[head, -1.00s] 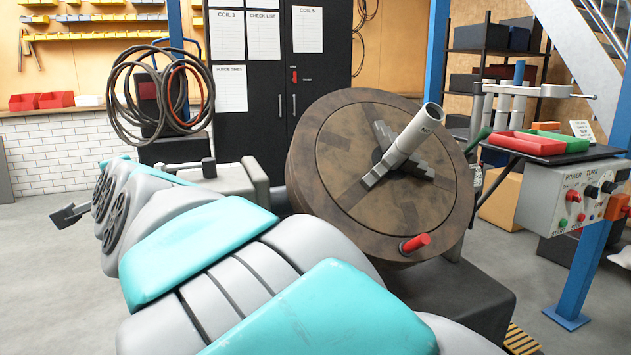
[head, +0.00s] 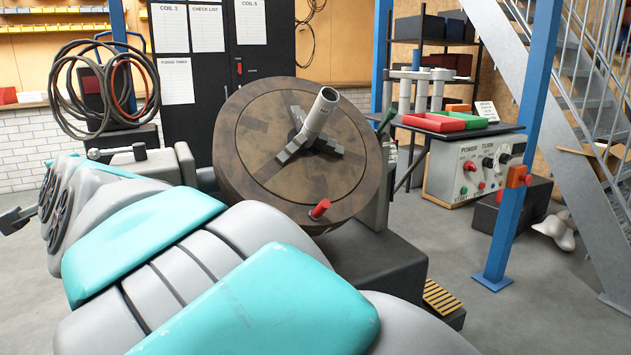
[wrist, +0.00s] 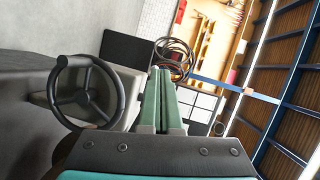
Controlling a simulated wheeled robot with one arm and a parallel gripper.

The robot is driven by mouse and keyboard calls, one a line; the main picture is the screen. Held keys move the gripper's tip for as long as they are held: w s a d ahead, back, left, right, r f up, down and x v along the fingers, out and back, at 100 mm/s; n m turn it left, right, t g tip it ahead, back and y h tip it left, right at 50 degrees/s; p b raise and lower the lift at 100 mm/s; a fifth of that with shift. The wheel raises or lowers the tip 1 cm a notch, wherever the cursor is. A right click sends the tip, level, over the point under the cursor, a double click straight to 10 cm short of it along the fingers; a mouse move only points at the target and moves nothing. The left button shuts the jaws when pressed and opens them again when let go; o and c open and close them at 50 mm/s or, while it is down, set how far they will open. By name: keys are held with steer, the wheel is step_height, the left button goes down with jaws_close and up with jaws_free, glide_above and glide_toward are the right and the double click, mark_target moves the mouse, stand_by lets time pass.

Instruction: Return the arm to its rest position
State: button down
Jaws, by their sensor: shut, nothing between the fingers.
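My arm (head: 145,240), grey with teal covers, stretches from the bottom of the head view to the left edge. Its end (head: 14,220) shows there as a small dark part, too small to read. In the wrist view my gripper (wrist: 160,72) has its two green fingers side by side, shut and empty. The fingers point toward the coil of hoses and the far wall, with nothing seen touching them.
A large brown round faceplate (head: 250,170) with a grey tube stands right beside my arm. A black handwheel (wrist: 84,97) is left of the fingers. Hoses (head: 65,95) hang at the back left.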

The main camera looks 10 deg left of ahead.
steer(key=w+d+f+n+g+h, duration=0.1)
steer(key=w+d+f+h, duration=0.35)
steer(key=d, duration=0.75)
steer(key=w+d+f+h, duration=0.1)
steer(key=w+d+f, duration=0.1)
steer(key=d+f, duration=0.75)
steer(key=w+d+f+n+g+h, duration=0.1)
steer(key=w+d+f+h, duration=0.3)
steer(key=d, duration=0.9)
steer(key=s+d+f+g+h, duration=0.1)
steer(key=s+d+f+g, duration=0.1)
steer(key=s+d+f, duration=0.5)
steer(key=s+d+f+g+h, duration=0.1)
steer(key=s+d+f+h, duration=0.15)
steer(key=d, duration=0.95)
steer(key=s+d+f+n+g, duration=0.1)
steer(key=s+d+f+g, duration=0.1)
steer(key=s+d, duration=0.4)
steer(key=s+d+f+n+g+h, duration=0.1)
steer(key=s+d+f, duration=0.3)
steer(key=s, duration=0.8)
steer(key=shift+s+d+f+g, duration=0.25)
steer(key=shift+d+g, duration=0.65)
steer(key=shift+d, duration=0.2)
